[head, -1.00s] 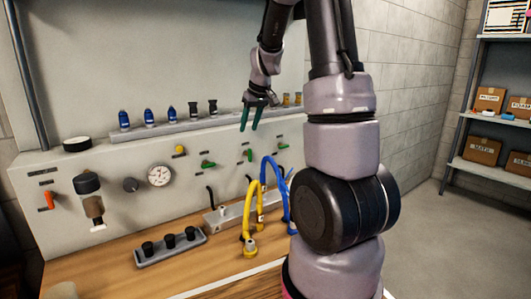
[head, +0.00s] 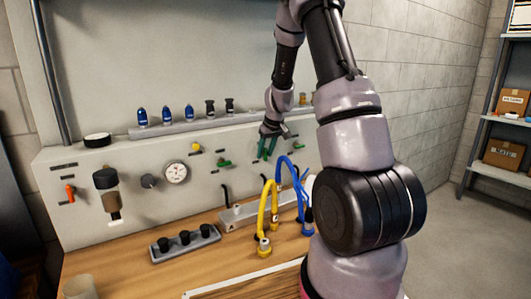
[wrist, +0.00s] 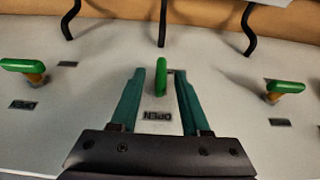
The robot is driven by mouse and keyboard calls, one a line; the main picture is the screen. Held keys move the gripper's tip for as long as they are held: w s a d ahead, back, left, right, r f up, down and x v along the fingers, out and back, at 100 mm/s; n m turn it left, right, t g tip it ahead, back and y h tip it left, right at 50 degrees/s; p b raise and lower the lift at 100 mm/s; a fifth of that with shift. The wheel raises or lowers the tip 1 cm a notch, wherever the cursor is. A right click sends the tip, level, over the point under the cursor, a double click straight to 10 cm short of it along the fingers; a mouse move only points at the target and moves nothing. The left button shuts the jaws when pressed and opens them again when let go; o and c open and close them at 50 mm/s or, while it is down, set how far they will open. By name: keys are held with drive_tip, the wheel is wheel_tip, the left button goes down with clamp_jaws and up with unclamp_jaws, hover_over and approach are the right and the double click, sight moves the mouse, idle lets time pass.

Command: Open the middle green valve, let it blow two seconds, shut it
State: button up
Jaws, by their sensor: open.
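The middle green valve (wrist: 161,78) has its handle upright, crosswise to the level handles on either side. In the wrist view, which is upside down, an OPEN label (wrist: 157,116) shows by it. My gripper (wrist: 159,72) is open, one teal finger on each side of this handle, with a visible gap to both. In the head view my gripper (head: 267,147) is at the panel and hides the middle valve. Whether the fingers touch the panel cannot be told.
Green valves flank the middle one in the wrist view, one left (wrist: 22,67) and one right (wrist: 286,87). Black hoses (wrist: 163,22) leave the panel near them. Yellow (head: 264,215) and blue hoses (head: 299,185) stand on the bench below my gripper.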

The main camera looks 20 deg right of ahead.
clamp_jaws()
drive_tip(key=shift+d+y, duration=0.1)
drive_tip(key=shift+y, duration=0.2)
drive_tip(key=y, duration=0.3)
drive_tip(key=shift+d+f+m+g, duration=0.1)
drive_tip(key=shift+d+m+g, duration=0.15)
drive_tip(key=shift+m+g, duration=0.15)
drive_tip(key=shift+w+d+f+m+y, duration=0.15)
drive_tip(key=shift+m+y, duration=0.45)
drive_tip(key=shift+y, duration=1.55)
drive_tip(key=shift+s+d+f+m+y, duration=0.1)
drive_tip(key=shift+f+m+y, duration=0.35)
drive_tip(key=shift+y, duration=1.75)
drive_tip(key=shift+w+d+m+y, duration=0.1)
drive_tip(key=shift+m+y, duration=0.65)
drive_tip(key=shift+y, duration=1.4)
